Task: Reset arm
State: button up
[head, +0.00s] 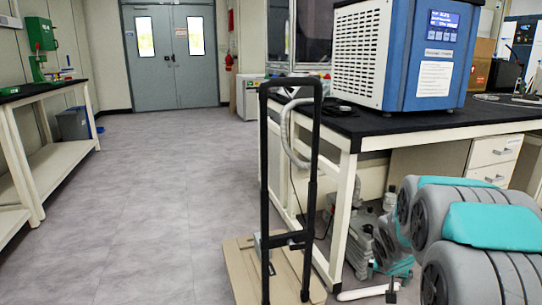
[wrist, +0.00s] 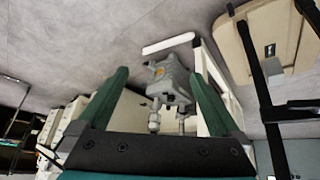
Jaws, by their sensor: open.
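My gripper (wrist: 158,74) shows in the wrist view with its two green fingers spread apart. Nothing is between the fingers; a grey pump (wrist: 170,82) shows in the gap beyond them, apart from the fingertips. My arm's grey and teal links fill the lower right of the head view. The gripper itself cannot be made out there.
A blue and white freeze dryer (head: 405,55) stands on the black-topped bench (head: 345,122). A black-handled hand truck (head: 264,180) stands beside the bench, with a tan platform (head: 240,262). A pump (head: 362,240) sits under the bench. The floor at left is clear.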

jog(key=s+a+r+n+g+y+p, duration=0.1)
jog(key=s+a, duration=0.4)
jog(key=s, duration=0.8)
jog(key=s+a+r+n+g+y+p, duration=0.1)
jog(key=s+a+r+g, duration=0.3)
jog(key=s, duration=0.9)
jog(key=s+a+r+n+g+y+p, duration=0.1)
jog(key=s+a+r, duration=0.5)
jog(key=s, duration=0.7)
jog(key=shift+a+n+g+p, duration=0.4)
jog(key=shift+a+n+g, duration=0.3)
jog(key=shift+a+n, duration=0.25)
